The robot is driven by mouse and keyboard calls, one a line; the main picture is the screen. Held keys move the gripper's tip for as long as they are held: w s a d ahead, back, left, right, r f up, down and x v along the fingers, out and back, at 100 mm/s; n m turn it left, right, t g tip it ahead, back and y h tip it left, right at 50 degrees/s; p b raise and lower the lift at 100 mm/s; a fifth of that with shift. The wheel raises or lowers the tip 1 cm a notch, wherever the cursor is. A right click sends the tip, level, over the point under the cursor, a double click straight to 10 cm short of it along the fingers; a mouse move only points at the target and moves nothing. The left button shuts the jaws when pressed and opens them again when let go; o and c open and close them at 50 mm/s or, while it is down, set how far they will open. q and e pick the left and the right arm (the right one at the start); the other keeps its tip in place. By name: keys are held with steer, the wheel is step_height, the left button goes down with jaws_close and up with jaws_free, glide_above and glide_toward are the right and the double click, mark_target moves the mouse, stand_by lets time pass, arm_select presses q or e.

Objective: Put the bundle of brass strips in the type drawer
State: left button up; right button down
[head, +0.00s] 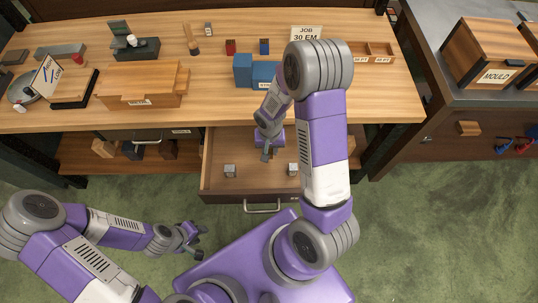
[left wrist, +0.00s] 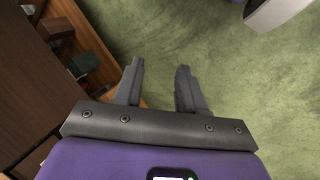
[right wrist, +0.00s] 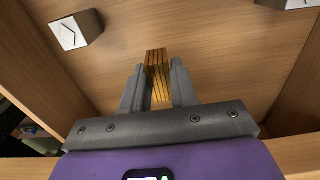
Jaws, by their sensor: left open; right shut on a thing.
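The bundle of brass strips (right wrist: 157,75) is a small stack of yellow strips with dark lines between them. My right gripper (right wrist: 157,88) is shut on it, with one finger on each side. In the head view my right gripper (head: 267,152) points down inside the open type drawer (head: 218,182), and the bundle is too small to make out there. I cannot tell whether the bundle touches the drawer floor. My left gripper (left wrist: 160,85) is open and empty over the green floor, left of my base; it also shows in the head view (head: 198,240).
Two small metal blocks lie in the drawer, one at the left (head: 230,171) and one at the right (head: 293,169). The drawer floor between them looks clear. A blue box (head: 243,70) and a wooden case (head: 143,87) stand on the bench above.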

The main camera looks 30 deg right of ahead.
step_height(320, 180, down, 4)
steer(key=shift+r+b, duration=0.1)
steer(key=shift+b, duration=0.6)
steer(key=shift+r, duration=0.1)
steer(key=shift+f, duration=0.2)
steer(key=c, duration=0.9)
jaws_free()
steer(key=shift+r, duration=0.1)
steer(key=shift+r, duration=0.3)
step_height(320, 180, up, 12)
steer(key=p, duration=0.4)
steer(key=shift+f, duration=0.2)
